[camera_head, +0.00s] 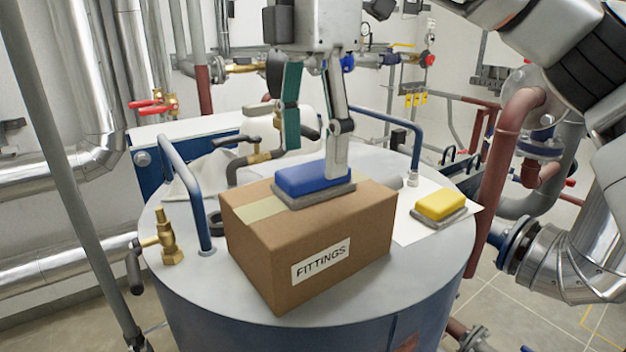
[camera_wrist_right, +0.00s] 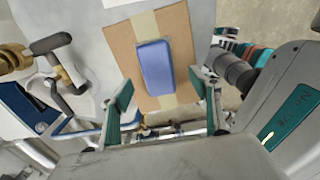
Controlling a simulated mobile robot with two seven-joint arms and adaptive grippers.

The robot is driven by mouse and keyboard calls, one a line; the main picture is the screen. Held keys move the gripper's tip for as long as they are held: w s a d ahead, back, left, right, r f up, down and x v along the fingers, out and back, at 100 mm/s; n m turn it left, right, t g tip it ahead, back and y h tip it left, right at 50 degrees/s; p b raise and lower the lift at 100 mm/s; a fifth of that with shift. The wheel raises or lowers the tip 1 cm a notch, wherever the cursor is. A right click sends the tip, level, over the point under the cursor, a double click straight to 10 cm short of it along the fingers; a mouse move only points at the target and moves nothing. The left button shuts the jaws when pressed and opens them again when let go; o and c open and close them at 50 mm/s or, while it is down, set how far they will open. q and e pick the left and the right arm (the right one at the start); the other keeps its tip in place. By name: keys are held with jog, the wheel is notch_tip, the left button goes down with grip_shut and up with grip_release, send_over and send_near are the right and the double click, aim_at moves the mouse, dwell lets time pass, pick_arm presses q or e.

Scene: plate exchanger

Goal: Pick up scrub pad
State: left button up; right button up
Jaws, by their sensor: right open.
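A blue scrub pad (camera_head: 308,180) with a grey underside lies on top of a cardboard box labelled FITTINGS (camera_head: 250,262). A yellow scrub pad (camera_head: 440,204) with a grey underside lies on a white sheet to the right of the box. My right gripper (camera_head: 313,158) is open, pointing down at the blue pad, with its fingers apart. In the head view one finger overlaps the pad's far side; I cannot tell whether it touches. In the right wrist view the blue pad (camera_wrist_right: 156,67) shows between the open fingers, with nothing gripped. My left gripper is not in view.
The box stands on a round tank top (camera_head: 330,312). A blue handle (camera_head: 186,190) and a brass valve (camera_head: 168,236) rise to its left, and another blue handle (camera_head: 416,146) behind right. A red pipe (camera_head: 497,180) runs close along the right side.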

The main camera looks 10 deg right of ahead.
aim_at(313, 168)
jog(key=shift+w+d+f, duration=0.1)
jog(key=shift+w+f, duration=0.05)
jog(key=shift+f, duration=0.85)
jog(key=shift+w+d+f, duration=0.1)
jog(key=shift+f, duration=0.85)
jog(key=c, duration=1.2)
